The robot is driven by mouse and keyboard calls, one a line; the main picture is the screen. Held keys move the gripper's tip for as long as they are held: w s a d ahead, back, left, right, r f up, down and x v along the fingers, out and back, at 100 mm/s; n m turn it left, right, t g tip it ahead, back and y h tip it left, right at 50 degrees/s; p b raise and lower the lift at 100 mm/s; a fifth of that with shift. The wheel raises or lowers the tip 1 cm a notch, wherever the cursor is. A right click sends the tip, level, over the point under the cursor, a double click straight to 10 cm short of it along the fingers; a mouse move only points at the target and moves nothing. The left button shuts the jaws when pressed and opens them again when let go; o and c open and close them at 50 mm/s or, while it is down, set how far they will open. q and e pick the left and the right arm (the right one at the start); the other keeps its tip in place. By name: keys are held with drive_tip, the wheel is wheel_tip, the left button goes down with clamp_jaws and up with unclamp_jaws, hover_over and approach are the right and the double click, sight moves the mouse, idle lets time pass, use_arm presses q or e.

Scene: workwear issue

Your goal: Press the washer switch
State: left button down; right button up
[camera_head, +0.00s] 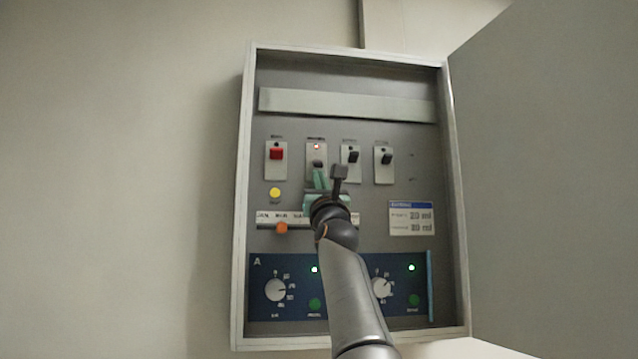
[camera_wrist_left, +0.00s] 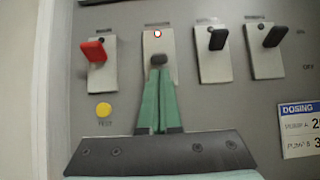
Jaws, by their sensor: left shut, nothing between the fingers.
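A row of switches on upright plates runs across an open grey wall cabinet. The label text above them is too small to read, so I cannot tell by name which one is the washer switch. My left gripper (camera_head: 320,180) is shut and empty, its green fingertips at the second switch from the left (camera_head: 317,163). In the left wrist view the fingertips (camera_wrist_left: 160,88) meet or nearly meet the lower end of its black lever (camera_wrist_left: 159,60). This lever sits lower on its plate than the neighbouring levers. A lamp (camera_wrist_left: 157,33) above it glows red. My right gripper is not in view.
A red switch (camera_head: 276,154) is to the left; two black switches (camera_head: 353,156) (camera_head: 385,157) are to the right. Below are a yellow button (camera_head: 275,192), an orange knob (camera_head: 282,228) and a blue dial panel (camera_head: 258,315). The open door (camera_head: 560,180) stands at right.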

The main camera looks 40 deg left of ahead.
use_arm(q)
drive_tip(key=shift+s+d+r+h+b, duration=0.1)
drive_tip(key=shift+d+r+h+b, duration=0.15)
drive_tip(key=shift+b, duration=0.25)
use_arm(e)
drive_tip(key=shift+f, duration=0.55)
use_arm(q)
drive_tip(key=shift+s+r+b, duration=0.15)
drive_tip(key=shift+b, duration=0.4)
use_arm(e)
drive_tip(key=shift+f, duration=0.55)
use_arm(q)
drive_tip(key=shift+s+d+r, duration=0.15)
drive_tip(key=shift+d+r, duration=0.15)
drive_tip(key=shift+r, duration=0.05)
drive_tip(key=shift+s+d+r, duration=0.15)
drive_tip(key=shift+r, duration=0.3)
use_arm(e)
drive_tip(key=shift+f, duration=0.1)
